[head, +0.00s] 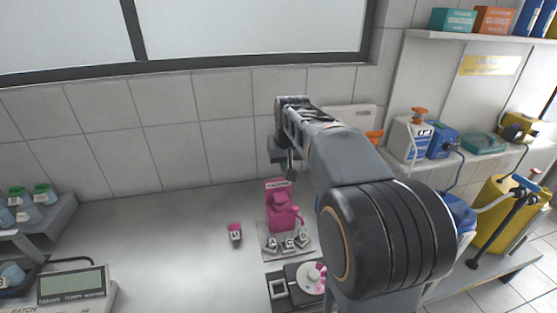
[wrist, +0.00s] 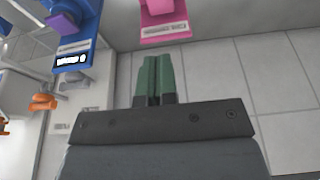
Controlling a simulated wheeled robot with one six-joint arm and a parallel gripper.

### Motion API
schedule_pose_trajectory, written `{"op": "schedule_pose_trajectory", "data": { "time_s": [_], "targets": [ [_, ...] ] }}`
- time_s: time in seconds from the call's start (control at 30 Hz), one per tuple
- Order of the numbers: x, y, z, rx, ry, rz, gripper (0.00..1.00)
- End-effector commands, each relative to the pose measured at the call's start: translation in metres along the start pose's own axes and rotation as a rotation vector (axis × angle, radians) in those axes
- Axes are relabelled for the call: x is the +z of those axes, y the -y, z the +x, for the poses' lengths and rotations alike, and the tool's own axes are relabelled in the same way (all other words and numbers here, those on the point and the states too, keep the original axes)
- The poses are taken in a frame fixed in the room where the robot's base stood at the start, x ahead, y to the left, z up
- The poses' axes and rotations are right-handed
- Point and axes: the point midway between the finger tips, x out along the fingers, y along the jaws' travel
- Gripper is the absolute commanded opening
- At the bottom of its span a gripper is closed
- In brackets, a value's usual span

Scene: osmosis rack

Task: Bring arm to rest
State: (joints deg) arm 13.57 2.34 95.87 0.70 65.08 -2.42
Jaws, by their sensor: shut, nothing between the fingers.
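My arm reaches out over the bench in the head view. My gripper (head: 287,170) hangs at its far end, near the tiled wall and above the pink device. In the wrist view my gripper (wrist: 158,58) shows two green fingers pressed together with nothing between them. The pink device (head: 283,208) stands upright on the bench below the gripper, apart from it. In the wrist view, part of a pink thing (wrist: 163,15) shows at the top edge, beyond the fingertips.
A small pink-capped container (head: 235,235) stands left of the pink device. A scale (head: 72,288) sits at lower left. The bench's middle left (head: 165,240) is clear. A blue device (wrist: 75,35) shows in the wrist view.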

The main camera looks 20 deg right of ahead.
Motion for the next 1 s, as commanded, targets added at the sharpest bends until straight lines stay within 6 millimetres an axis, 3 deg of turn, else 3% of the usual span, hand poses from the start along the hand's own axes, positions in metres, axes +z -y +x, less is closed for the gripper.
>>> {"op": "schedule_pose_trajectory", "data": {
  "time_s": [0.2, 0.27, 0.37, 0.7, 0.83, 1.0],
  "targets": [
    [-0.002, 0.000, 0.001, 0.001, -0.013, 0.005, 0.00],
    [0.006, 0.000, 0.013, 0.001, 0.006, 0.009, 0.00],
    [0.033, 0.003, 0.029, 0.001, 0.033, 0.010, 0.00],
    [0.179, 0.046, 0.041, -0.031, 0.017, -0.109, 0.00],
    [0.209, 0.054, 0.040, -0.045, -0.007, -0.153, 0.00],
    [0.218, 0.061, 0.030, -0.059, -0.051, -0.185, 0.00]
  ]
}}
